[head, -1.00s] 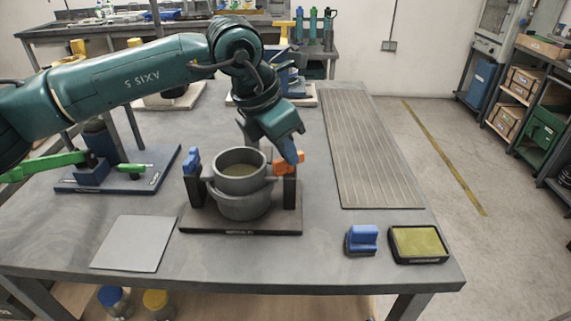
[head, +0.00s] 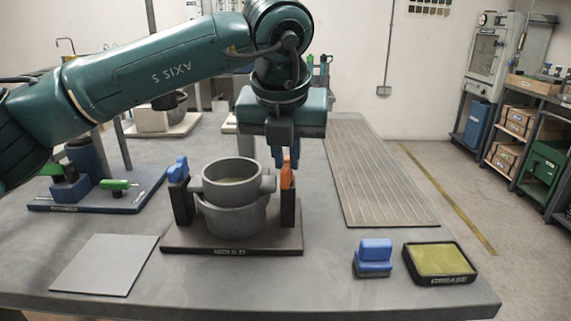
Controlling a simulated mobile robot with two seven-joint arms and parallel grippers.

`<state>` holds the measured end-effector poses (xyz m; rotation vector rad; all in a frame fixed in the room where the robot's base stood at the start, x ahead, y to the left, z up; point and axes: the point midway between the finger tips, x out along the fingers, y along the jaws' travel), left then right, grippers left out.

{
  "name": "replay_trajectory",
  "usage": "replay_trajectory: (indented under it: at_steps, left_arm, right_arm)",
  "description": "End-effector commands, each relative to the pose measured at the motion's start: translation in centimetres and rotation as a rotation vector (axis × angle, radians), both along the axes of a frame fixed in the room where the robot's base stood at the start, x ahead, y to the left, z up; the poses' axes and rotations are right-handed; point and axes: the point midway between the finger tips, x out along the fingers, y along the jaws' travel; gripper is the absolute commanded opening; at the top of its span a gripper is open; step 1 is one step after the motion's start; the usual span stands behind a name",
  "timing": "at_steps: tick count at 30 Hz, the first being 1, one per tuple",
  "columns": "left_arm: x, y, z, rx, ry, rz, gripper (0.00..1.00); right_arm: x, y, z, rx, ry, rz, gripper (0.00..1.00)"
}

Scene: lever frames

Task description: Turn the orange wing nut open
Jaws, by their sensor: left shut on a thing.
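The orange wing nut (head: 287,175) sits at the right side of the grey mould pot (head: 234,195), above the right dark post of its base. It looks narrow and upright from here. My left gripper (head: 286,158) comes down from above, with its blue-tipped fingers at the top of the wing nut, and is shut on it. The fingers partly cover the nut. A blue wing nut (head: 178,169) sits on the left post. The pot stands upright on a dark base marked MOULD (head: 231,240). My right gripper is not in view.
A blue block (head: 375,255) and a grease tray (head: 440,262) stand at the front right. A flat grey plate (head: 106,264) lies at the front left. A blue-based fixture with green handles (head: 95,196) stands at the left. A ribbed mat (head: 375,175) lies at the right.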

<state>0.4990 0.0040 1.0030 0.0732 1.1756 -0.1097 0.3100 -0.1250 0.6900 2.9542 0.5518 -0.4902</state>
Motion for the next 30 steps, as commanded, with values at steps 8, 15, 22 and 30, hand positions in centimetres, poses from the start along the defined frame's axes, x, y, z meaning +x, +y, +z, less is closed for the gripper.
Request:
replay_trajectory:
  at_steps: [8, 15, 22, 30]
  left_arm:
    - [-0.07, -0.07, -0.15, 0.003, 0.003, 0.109, 0.0]
    - [-0.07, -0.1, -0.11, 0.002, 0.004, 0.139, 0.0]
    - [-0.08, -0.1, -0.1, 0.002, 0.005, 0.141, 0.0]
    - [-0.05, -0.1, -0.08, 0.002, 0.004, 0.14, 0.23]
  right_arm:
    - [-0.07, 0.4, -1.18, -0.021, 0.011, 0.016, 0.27]
    - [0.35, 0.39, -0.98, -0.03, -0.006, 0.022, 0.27]
    - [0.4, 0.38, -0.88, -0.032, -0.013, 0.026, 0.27]
    - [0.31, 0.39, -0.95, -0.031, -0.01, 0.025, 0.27]
